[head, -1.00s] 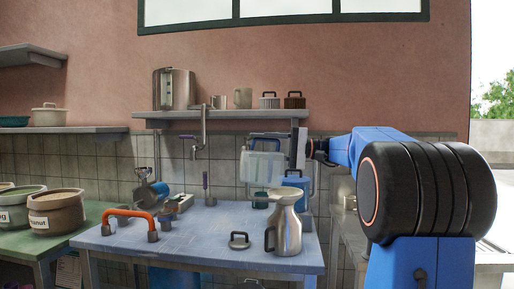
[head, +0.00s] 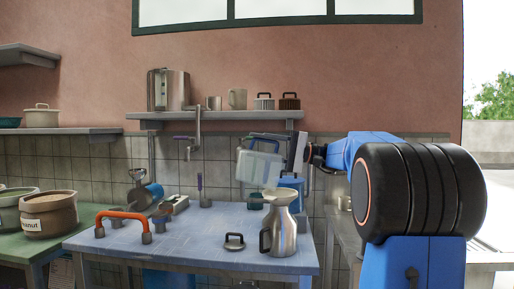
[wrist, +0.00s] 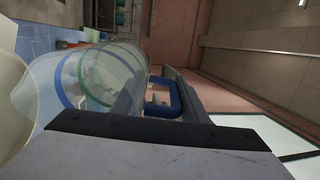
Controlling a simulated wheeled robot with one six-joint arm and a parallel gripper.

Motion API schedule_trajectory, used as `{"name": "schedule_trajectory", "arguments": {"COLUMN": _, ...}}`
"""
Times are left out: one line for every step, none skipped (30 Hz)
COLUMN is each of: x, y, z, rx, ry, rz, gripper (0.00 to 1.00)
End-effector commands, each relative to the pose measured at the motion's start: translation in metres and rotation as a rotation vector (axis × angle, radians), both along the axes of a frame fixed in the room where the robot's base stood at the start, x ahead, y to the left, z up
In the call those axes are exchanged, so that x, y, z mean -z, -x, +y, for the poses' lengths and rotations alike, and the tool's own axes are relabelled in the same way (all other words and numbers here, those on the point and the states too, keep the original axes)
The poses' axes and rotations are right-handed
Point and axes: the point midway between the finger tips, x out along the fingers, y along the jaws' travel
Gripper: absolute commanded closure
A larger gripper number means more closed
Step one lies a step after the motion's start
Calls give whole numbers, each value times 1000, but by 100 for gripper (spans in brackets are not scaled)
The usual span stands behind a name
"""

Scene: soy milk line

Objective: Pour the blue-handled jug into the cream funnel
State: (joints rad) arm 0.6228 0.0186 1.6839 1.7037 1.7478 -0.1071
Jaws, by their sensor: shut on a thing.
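The translucent jug (head: 257,168) hangs above the blue table, tilted with its left side lower. My gripper (head: 282,140) is shut on its blue handle, which shows between the jaws in the wrist view (wrist: 176,100). The jug's clear body with blue and green rings (wrist: 85,78) fills the left of that view. The cream funnel (head: 280,196) sits in the mouth of a steel pitcher (head: 284,235), just below and right of the jug. A cream surface, probably the funnel, shows at the wrist view's left edge. I cannot see any stream between jug and funnel.
A round lid with a handle (head: 234,242) lies left of the pitcher. An orange arched handle (head: 123,214) stands at the table's left. A blue container (head: 290,188) is behind the funnel. A wall shelf (head: 215,115) holds mugs and a steel pot above.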

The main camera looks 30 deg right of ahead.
Motion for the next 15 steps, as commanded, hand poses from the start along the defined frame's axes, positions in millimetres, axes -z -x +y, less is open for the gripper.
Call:
{"name": "schedule_trajectory", "arguments": {"x": 0, "y": 1, "z": -2, "rx": 1, "ry": -10, "rz": -5, "gripper": 100}}
{"name": "schedule_trajectory", "arguments": {"x": -1, "y": 1, "z": -3, "rx": 1, "ry": -15, "rz": -7, "gripper": 100}}
{"name": "schedule_trajectory", "arguments": {"x": -1, "y": 2, "z": -4, "rx": 1, "ry": -22, "rz": -11, "gripper": 100}}
{"name": "schedule_trajectory", "arguments": {"x": -1, "y": 2, "z": -5, "rx": 1, "ry": -27, "rz": -13, "gripper": 100}}
{"name": "schedule_trajectory", "arguments": {"x": -2, "y": 3, "z": -5, "rx": 1, "ry": -33, "rz": -16, "gripper": 100}}
{"name": "schedule_trajectory", "arguments": {"x": -2, "y": 3, "z": -6, "rx": 1, "ry": -41, "rz": -20, "gripper": 100}}
{"name": "schedule_trajectory", "arguments": {"x": -3, "y": 4, "z": -7, "rx": 0, "ry": -47, "rz": -23, "gripper": 100}}
{"name": "schedule_trajectory", "arguments": {"x": -3, "y": 4, "z": -8, "rx": 0, "ry": -51, "rz": -25, "gripper": 100}}
{"name": "schedule_trajectory", "arguments": {"x": -3, "y": 5, "z": -9, "rx": 0, "ry": -59, "rz": -28, "gripper": 100}}
{"name": "schedule_trajectory", "arguments": {"x": -3, "y": 5, "z": -10, "rx": 0, "ry": -64, "rz": -31, "gripper": 100}}
{"name": "schedule_trajectory", "arguments": {"x": -4, "y": 5, "z": -11, "rx": 0, "ry": -69, "rz": -33, "gripper": 100}}
{"name": "schedule_trajectory", "arguments": {"x": -4, "y": 6, "z": -11, "rx": 0, "ry": -75, "rz": -37, "gripper": 100}}
{"name": "schedule_trajectory", "arguments": {"x": -4, "y": 6, "z": -12, "rx": 0, "ry": -79, "rz": -38, "gripper": 100}}
{"name": "schedule_trajectory", "arguments": {"x": -4, "y": 6, "z": -13, "rx": 0, "ry": -81, "rz": -41, "gripper": 100}}
{"name": "schedule_trajectory", "arguments": {"x": -5, "y": 6, "z": -13, "rx": 0, "ry": -85, "rz": -42, "gripper": 100}}
